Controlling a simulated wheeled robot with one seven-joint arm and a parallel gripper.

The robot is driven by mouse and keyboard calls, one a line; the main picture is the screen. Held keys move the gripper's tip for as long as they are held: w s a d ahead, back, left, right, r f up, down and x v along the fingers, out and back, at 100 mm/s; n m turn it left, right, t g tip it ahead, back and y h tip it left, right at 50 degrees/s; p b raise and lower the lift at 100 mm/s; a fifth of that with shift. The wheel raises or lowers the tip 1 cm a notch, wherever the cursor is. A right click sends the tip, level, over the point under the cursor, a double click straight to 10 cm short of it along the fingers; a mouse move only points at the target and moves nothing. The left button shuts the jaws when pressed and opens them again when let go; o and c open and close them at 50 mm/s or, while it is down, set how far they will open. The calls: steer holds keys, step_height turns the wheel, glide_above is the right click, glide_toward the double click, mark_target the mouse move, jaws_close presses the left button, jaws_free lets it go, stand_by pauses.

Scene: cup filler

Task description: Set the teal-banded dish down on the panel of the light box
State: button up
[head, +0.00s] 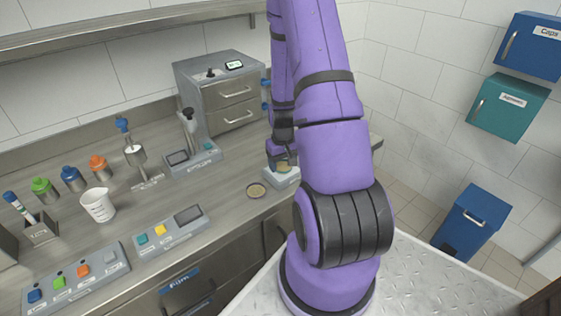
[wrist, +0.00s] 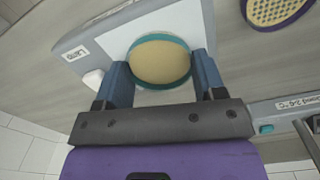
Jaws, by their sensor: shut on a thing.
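The teal-banded dish (wrist: 160,60) has a tan filling and sits between the two blue fingers of my gripper (wrist: 162,72), which is shut on it. In the wrist view the dish is over the white panel (wrist: 120,38) of the light box (wrist: 72,48), whose label seems to read "Lamp". I cannot tell whether the dish touches the panel. In the head view the light box (head: 284,180) is on the bench beside my arm, with the dish (head: 283,167) at its top, partly hidden by my gripper (head: 283,155).
A grey drawer unit (head: 222,95) stands behind. A beaker (head: 98,205) and button panels (head: 75,280) are at the left.

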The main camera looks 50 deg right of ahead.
steer(key=o, duration=0.9)
steer(key=shift+f, duration=0.15)
